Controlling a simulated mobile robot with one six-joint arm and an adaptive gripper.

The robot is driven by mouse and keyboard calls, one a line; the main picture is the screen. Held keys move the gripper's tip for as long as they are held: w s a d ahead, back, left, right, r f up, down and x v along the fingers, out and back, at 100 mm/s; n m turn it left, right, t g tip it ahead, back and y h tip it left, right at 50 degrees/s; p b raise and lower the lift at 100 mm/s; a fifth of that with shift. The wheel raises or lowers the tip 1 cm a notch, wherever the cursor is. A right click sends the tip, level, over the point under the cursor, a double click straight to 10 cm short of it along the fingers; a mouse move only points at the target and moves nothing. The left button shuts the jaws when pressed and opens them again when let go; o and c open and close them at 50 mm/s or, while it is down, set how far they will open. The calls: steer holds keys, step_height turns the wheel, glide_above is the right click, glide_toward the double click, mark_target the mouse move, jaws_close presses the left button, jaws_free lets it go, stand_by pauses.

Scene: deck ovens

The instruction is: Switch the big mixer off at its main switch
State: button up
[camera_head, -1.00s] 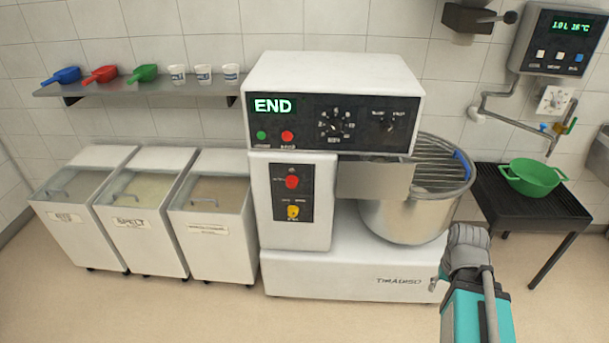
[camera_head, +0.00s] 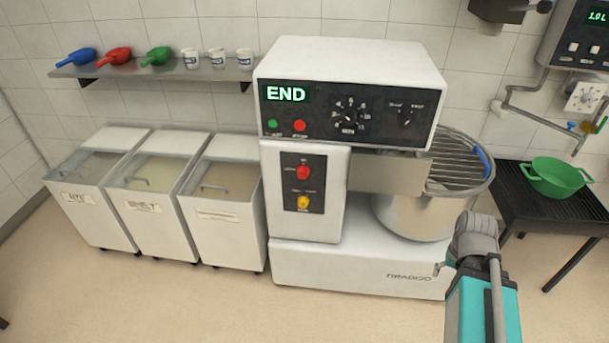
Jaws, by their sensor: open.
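The big mixer (camera_head: 310,262) is a white machine in the middle, with a green END on its display (camera_head: 286,93). On its lower front, a dark plate carries a red switch knob (camera_head: 303,172) above a yellow knob (camera_head: 303,202). Their labels are too small to read, so I cannot confirm which is the main switch; the knob positions are unclear too. My gripper (camera_head: 440,268) shows only in small part beside my grey and teal arm at lower right. It is open, to the right of and lower than both knobs, and touches neither.
The steel bowl (camera_head: 405,218) with its wire guard (camera_head: 458,165) juts out at the mixer's right. A dark stand (camera_head: 510,205) holds a green colander (camera_head: 556,177). Lidded bins (camera_head: 225,225) stand left. The floor in front is clear.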

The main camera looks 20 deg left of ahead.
steer(key=shift+w+a+f, duration=0.15)
steer(key=shift+w+f, duration=0.2)
steer(key=w+a+f+m+t+h+b, duration=0.1)
steer(key=w+a+f+t+h+b, duration=0.4)
steer(key=w+b, duration=0.4)
steer(key=n+t+y+b, duration=0.5)
steer(key=t+y+b, duration=0.3)
steer(key=t+b, duration=0.65)
glide_toward(302, 176)
steer(key=s+r+g+b, duration=0.1)
steer(key=s+r+g, duration=0.1)
steer(key=s, duration=0.1)
steer(key=shift+d+f, duration=0.1)
steer(key=shift+d, duration=0.2)
steer(key=shift+w, duration=0.1)
steer(key=w, duration=0.4)
steer(key=w+a, duration=0.1)
steer(key=w, duration=0.4)
steer(key=w+a, duration=0.1)
steer(key=w, duration=0.3)
steer(key=shift+w+a, duration=0.1)
steer(key=shift+w, duration=0.2)
